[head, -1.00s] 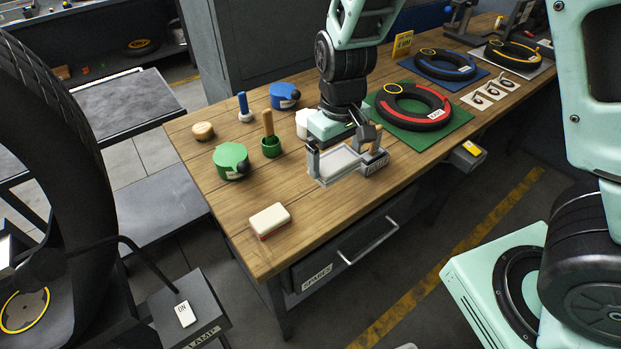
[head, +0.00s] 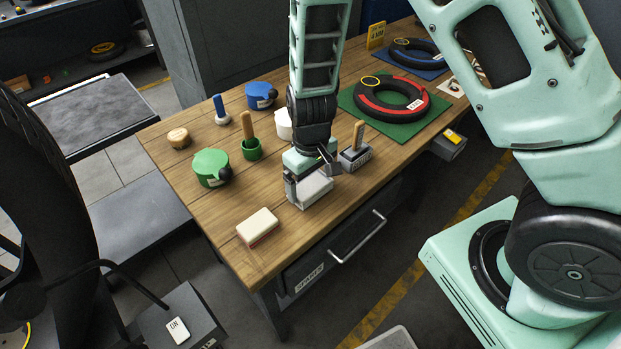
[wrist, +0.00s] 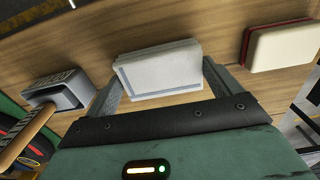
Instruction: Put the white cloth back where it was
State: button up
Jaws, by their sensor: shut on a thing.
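The white cloth (head: 312,190) is a folded, block-like pad with a pale grey edge. My gripper (head: 308,180) is shut on it, one finger at each side, near the table's front edge. In the wrist view the cloth (wrist: 160,72) sits between the two fingers (wrist: 160,88), over bare wood. Whether its underside touches the wooden table (head: 205,235) or hangs just above it, I cannot tell.
A grey holder (head: 354,162) with a wooden-handled tool stands close right of the cloth. A cream block with a red base (head: 257,226) lies to its left. A green round container (head: 210,167) and a green cup (head: 251,149) stand behind. Bare wood lies between.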

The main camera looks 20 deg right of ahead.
aim_at(310, 184)
jog(key=shift+f, duration=0.2)
jog(key=o, duration=0.6)
notch_tip(310, 184, up, 12)
jog(key=s+a+r+n, duration=0.1)
jog(key=s+a+r, duration=0.1)
jog(key=s, duration=0.4)
jog(key=s+a+r+n, duration=0.1)
jog(key=s+a+r, duration=0.1)
jog(key=s+r, duration=0.2)
jog(key=s+a+r+n, duration=0.2)
jog(key=s+r, duration=0.1)
jog(key=s, duration=0.7)
jog(key=shift+a+r+y, duration=0.15)
jog(key=shift+r+y, duration=0.05)
jog(key=shift+y, duration=0.1)
